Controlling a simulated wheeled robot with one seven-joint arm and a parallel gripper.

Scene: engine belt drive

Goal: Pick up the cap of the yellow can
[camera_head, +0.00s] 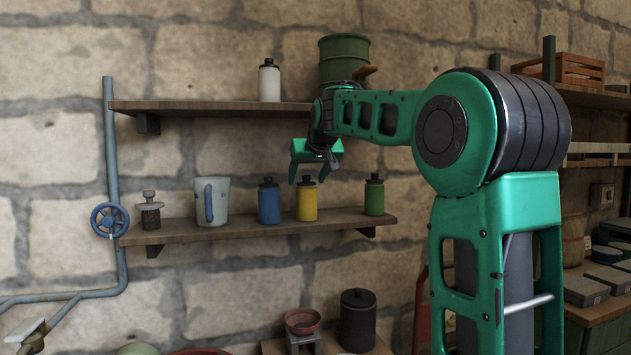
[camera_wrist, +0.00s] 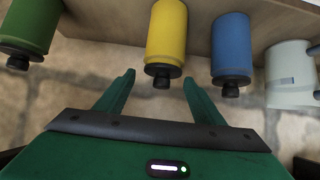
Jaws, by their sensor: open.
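The yellow can (camera_head: 306,204) stands upright on the lower wall shelf, between a blue can and a green can. Its black cap (camera_head: 307,181) has a small knob on top. My gripper (camera_head: 308,178) is open and empty, just above the cap in the head view. In the wrist view the yellow can (camera_wrist: 167,32) shows upside down, and its cap (camera_wrist: 162,76) lies between and just beyond the two fingertips of my gripper (camera_wrist: 158,78). The fingers appear apart from the cap.
The blue can (camera_head: 268,203), a pale mug (camera_head: 212,201) and the green can (camera_head: 374,196) stand on the lower shelf (camera_head: 340,220). The upper shelf (camera_head: 200,107) holds a white bottle (camera_head: 269,81) and a green drum (camera_head: 343,60). A blue valve wheel (camera_head: 109,220) is at left.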

